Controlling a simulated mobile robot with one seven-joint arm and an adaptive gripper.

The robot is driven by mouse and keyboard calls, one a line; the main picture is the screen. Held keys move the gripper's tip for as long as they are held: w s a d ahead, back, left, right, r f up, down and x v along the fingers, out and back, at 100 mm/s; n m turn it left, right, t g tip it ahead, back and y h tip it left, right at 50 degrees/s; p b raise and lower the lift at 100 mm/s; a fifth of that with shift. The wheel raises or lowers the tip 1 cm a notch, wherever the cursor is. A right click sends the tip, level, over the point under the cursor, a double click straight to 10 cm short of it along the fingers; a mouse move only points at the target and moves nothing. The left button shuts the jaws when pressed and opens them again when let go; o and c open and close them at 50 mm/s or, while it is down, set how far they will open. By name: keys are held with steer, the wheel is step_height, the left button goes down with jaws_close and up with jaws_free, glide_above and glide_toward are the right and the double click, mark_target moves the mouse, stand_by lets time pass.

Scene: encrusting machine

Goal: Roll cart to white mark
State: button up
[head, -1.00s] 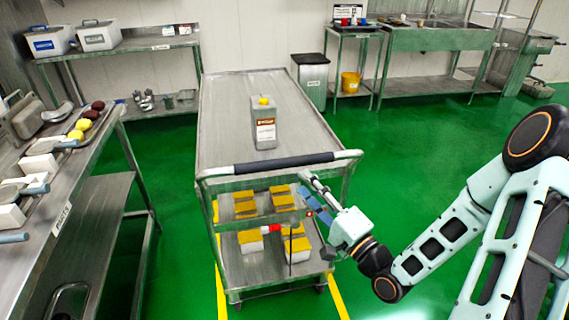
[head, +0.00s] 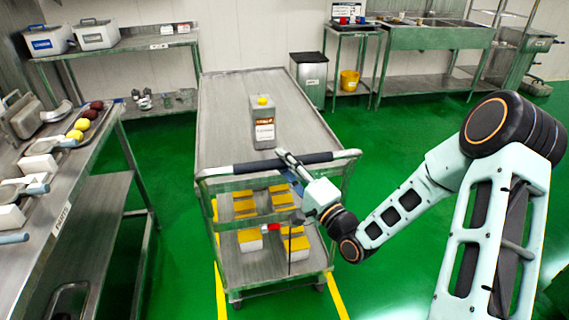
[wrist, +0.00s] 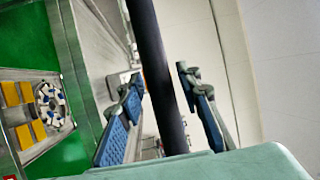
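The metal cart (head: 222,115) stands in the middle of the head view. Its dark-gripped push handle (head: 253,166) runs across the near end. My gripper (head: 287,163) is at the handle, right of its middle. In the wrist view, the handle (wrist: 152,45) passes between the two blue-padded fingers of my gripper (wrist: 163,92). The fingers are apart, with a visible gap between the bar and each pad. I see no white mark on the floor; the cart may hide it.
Yellow floor lines (head: 336,297) run beside the cart. A steel table (head: 70,177) stands at left. Green floor (head: 410,130) is open at right.

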jaws_close()
steer(key=shift+w, duration=0.15)
